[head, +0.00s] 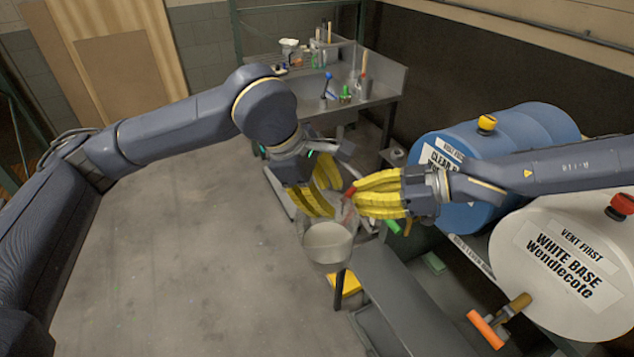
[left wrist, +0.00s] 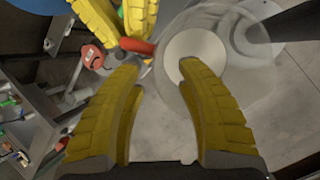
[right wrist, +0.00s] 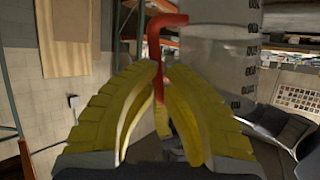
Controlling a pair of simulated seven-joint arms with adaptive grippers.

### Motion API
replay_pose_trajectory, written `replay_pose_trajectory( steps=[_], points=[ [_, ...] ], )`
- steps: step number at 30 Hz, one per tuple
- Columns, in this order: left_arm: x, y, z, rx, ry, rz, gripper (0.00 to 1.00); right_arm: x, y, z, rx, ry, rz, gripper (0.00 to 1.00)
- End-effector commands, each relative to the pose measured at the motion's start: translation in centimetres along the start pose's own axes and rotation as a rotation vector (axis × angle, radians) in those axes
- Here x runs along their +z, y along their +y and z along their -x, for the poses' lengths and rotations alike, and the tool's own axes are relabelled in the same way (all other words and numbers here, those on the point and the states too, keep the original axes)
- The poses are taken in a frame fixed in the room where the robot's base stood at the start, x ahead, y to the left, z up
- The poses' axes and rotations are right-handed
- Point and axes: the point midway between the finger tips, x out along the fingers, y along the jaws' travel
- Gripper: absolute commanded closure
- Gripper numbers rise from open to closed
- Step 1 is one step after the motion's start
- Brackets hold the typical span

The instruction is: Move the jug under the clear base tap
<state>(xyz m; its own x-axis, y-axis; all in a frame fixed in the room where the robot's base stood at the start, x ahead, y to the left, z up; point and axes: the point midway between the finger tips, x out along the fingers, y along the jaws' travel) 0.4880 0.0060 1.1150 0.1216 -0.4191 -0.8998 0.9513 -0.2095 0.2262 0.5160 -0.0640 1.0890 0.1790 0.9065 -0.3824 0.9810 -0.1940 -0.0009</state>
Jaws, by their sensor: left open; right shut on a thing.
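The clear, graduated jug (head: 328,245) is upright in the air, with white liquid inside. Its red handle (right wrist: 158,55) is between the closed fingers of my right gripper (head: 350,196). My left gripper (head: 322,200) is open beside the jug; in the left wrist view the jug (left wrist: 235,35) is just beyond its fingertips. I cannot tell whether they touch. The blue clear base drum (head: 520,128) lies at the right, its label partly hidden by my right arm. A green tap handle (head: 391,224) shows below my right gripper, mostly hidden.
The white base drum (head: 570,265) with an orange-handled tap (head: 487,328) is at the lower right. A grey metal shelf (head: 405,290) runs below the drums. A steel bench (head: 350,95) with bottles and tools stands at the back. The floor (head: 190,250) on the left is clear.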

Motion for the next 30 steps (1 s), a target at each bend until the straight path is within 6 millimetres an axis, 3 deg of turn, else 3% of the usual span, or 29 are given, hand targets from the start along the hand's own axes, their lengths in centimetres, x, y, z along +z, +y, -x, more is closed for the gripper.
replay_pose_trajectory(
  steps=[7,20,30],
  points=[
    [0.0,0.0,-1.8,-0.001,0.000,0.000,0.63,-0.1,0.0,0.0,0.000,0.002,0.000,1.00],
    [0.0,0.0,-2.2,0.000,0.000,0.000,0.60,-0.1,0.0,0.0,0.000,0.002,0.001,1.00],
    [0.0,0.0,-2.1,0.000,0.000,0.000,1.00,-0.1,0.0,0.0,0.000,0.002,0.001,1.00]
  ],
)
